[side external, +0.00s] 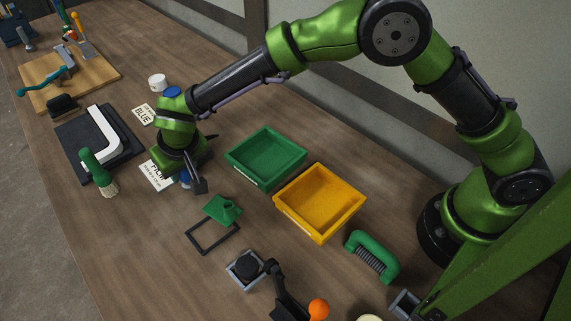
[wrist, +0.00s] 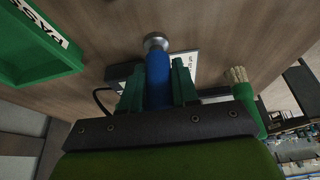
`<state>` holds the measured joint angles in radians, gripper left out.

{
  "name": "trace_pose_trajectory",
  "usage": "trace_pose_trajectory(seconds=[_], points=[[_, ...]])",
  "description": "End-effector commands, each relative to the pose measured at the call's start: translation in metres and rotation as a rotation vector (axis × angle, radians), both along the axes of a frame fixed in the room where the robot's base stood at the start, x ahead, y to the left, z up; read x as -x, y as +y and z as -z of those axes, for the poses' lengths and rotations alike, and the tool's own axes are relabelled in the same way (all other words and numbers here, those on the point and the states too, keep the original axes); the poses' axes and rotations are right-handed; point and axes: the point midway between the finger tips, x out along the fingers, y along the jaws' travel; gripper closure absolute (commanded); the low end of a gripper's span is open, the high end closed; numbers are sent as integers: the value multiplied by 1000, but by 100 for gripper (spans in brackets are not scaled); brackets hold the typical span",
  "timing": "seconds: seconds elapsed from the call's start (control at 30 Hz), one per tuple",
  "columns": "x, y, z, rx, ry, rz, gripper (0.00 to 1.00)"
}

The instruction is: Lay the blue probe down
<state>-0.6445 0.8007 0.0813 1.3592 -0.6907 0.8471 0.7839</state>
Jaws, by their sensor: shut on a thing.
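My gripper (side external: 184,172) is low over the wooden table, left of the green tray. In the wrist view my gripper (wrist: 158,78) has its green fingers closed on either side of the blue probe (wrist: 158,82). The probe has a blue shaft and a round, silvery metal end (wrist: 156,42) that sticks out beyond the fingertips. In the side view only a small bit of the blue probe (side external: 186,179) shows below my gripper; the rest is hidden. I cannot tell whether the probe touches the table.
A white printed card (side external: 155,176) lies beside my gripper, partly covered. A green tray (side external: 298,160) and yellow tray (side external: 350,208) stand right.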

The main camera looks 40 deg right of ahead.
Motion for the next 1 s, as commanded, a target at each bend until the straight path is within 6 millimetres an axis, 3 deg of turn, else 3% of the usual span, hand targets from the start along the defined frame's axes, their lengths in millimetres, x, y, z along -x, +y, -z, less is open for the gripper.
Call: trace_pose_trajectory(seconds=[0.87, 0.9, 1.0], points=[[0, 0, 27, 0, 1, 0, 100], [0, 0, 28, 0, 1, 0, 69], [0, 0, 27, 0, 1, 0, 54]])
